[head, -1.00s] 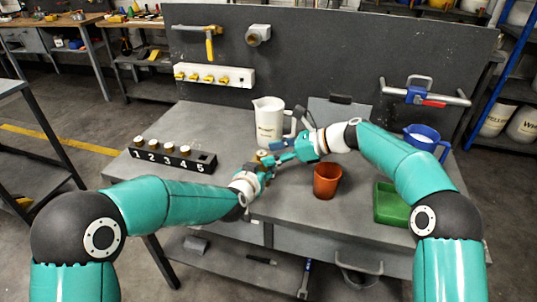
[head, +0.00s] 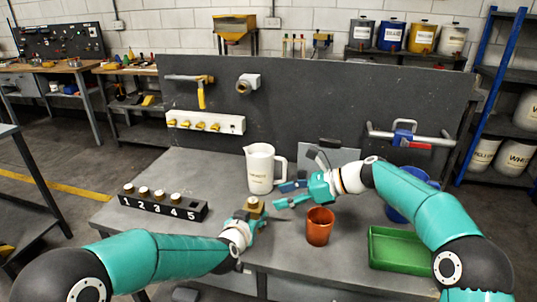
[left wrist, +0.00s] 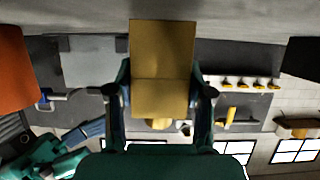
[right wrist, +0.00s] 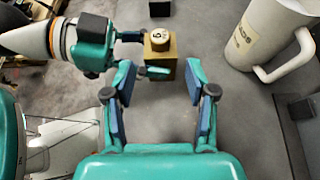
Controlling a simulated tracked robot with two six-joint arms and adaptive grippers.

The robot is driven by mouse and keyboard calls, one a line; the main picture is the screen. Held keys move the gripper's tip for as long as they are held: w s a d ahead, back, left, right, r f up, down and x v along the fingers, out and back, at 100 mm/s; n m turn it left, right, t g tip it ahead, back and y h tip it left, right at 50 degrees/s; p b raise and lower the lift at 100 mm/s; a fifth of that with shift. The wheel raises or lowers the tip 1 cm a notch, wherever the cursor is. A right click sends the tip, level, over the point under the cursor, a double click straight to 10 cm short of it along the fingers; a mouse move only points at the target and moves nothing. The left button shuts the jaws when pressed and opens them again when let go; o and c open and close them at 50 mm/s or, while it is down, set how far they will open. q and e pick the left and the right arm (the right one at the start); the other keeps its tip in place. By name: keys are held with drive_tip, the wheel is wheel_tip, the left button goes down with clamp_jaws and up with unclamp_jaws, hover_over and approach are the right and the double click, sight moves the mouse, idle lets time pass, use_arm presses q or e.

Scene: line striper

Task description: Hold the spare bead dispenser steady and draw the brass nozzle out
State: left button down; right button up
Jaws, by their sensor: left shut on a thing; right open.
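The spare bead dispenser is a small brass-coloured block (head: 253,206), held upright above the bench. My left gripper (head: 256,217) is shut on it; the left wrist view shows the block (left wrist: 162,48) between both fingers. A round piece with a pale top, apparently marked 5, sits on the block in the right wrist view (right wrist: 159,37); I take it for the brass nozzle. Its brass side shows in the left wrist view (left wrist: 158,124). My right gripper (head: 280,196) is open and empty, just right of the block. In the right wrist view the block lies ahead of its fingers (right wrist: 160,88).
A black numbered rack (head: 163,209) at left holds capped pieces at 1 to 4; place 5 looks empty. A white jug (head: 260,170) stands behind the grippers. An orange-brown cup (head: 319,228) stands close right, with a green tray (head: 402,265) and blue jug (head: 393,213) farther right.

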sight(258, 202)
drive_tip(key=shift+x, duration=3.85)
drive_tip(key=c, duration=0.7)
drive_tip(key=o, duration=0.7)
drive_tip(key=shift+d, duration=0.1)
drive_tip(key=v, duration=0.8)
